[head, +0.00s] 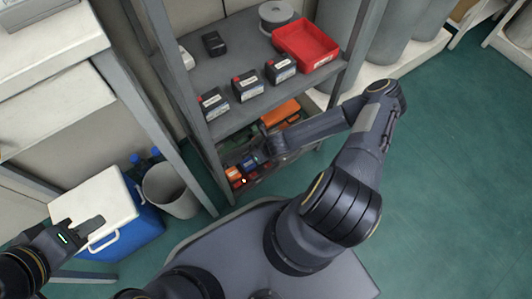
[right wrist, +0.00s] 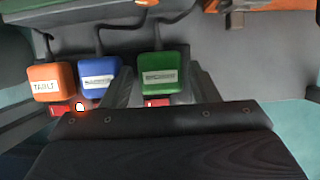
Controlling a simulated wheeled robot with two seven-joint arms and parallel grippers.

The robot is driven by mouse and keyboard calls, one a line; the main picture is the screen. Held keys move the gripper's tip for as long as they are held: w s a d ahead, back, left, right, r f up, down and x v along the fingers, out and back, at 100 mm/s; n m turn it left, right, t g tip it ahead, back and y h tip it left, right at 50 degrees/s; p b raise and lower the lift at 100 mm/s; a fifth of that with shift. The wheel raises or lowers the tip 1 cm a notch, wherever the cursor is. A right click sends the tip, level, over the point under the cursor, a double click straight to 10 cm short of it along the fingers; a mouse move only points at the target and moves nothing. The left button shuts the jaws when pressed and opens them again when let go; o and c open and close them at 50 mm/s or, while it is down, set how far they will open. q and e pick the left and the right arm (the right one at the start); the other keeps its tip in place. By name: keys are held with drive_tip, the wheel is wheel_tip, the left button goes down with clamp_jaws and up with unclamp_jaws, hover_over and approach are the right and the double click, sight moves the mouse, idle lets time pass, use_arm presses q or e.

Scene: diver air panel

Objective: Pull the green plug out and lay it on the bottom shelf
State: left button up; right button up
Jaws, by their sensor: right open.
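In the right wrist view the green plug (right wrist: 163,72) sits upright in a row on the panel, with a white label and a dark cable behind. To its left are a blue plug (right wrist: 98,81) and an orange plug (right wrist: 53,81). My right gripper (right wrist: 162,88) is open, with one finger on each side of the green plug. In the head view my right arm reaches low into the rack, where the orange plug (head: 234,173) and blue plug (head: 249,162) show; the green plug is hidden there. My left gripper (head: 90,228) is empty at the lower left, its finger gap unclear.
The rack's upper shelf (head: 225,68) holds several dark boxes (head: 247,86), a red tray (head: 305,46) and a grey spool (head: 276,14). An orange object (head: 281,112) lies below it. A bin (head: 171,190) and a blue cooler (head: 149,221) stand left of the rack. The floor at right is clear.

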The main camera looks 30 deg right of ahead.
drive_tip(key=shift+w+f, duration=0.1)
drive_tip(key=shift+c, duration=0.4)
drive_tip(key=c, duration=0.8)
drive_tip(key=shift+r+p, duration=1.8)
drive_tip(key=shift+p, duration=0.1)
drive_tip(key=shift+d, duration=0.1)
